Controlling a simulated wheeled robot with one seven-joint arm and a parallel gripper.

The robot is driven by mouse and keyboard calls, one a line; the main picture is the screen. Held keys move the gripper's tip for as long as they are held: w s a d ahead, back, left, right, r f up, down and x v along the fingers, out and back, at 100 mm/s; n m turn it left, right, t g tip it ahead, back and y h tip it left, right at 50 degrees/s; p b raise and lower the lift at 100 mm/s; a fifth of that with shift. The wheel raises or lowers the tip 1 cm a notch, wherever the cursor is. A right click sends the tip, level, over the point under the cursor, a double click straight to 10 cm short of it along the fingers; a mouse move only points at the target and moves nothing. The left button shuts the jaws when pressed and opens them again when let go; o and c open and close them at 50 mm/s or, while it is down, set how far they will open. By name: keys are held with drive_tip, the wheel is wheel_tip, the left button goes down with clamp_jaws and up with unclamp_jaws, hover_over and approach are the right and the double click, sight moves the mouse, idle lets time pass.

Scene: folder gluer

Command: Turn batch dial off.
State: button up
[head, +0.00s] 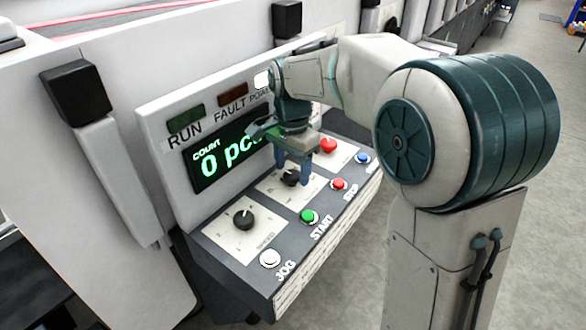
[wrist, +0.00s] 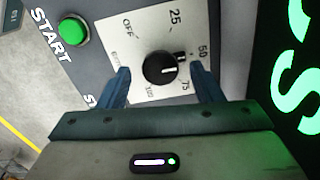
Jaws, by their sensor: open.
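The batch dial (wrist: 158,70) is a round black knob on a white plate marked OFF, 25, 50, 75 and 100. Its pointer seems turned toward the 50 side, away from OFF; the exact setting is hard to tell. In the head view the dial (head: 290,178) sits on the middle plate of the sloped console. My gripper (head: 294,175) points down over it. In the wrist view my gripper (wrist: 160,69) is open, with one blue finger on each side of the knob and visible gaps between. The left finger covers part of the plate's lettering.
The speed dial (head: 243,219) is to the left. A green START button (head: 308,216), red STOP button (head: 339,184), white JOG button (head: 270,258), blue button (head: 362,157) and large red button (head: 327,145) are nearby. The count display (head: 225,155) stands close behind my gripper.

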drive_tip(key=shift+f, duration=0.45)
drive_tip(key=shift+c, duration=0.2)
drive_tip(key=c, duration=0.9)
drive_tip(key=shift+c, duration=0.2)
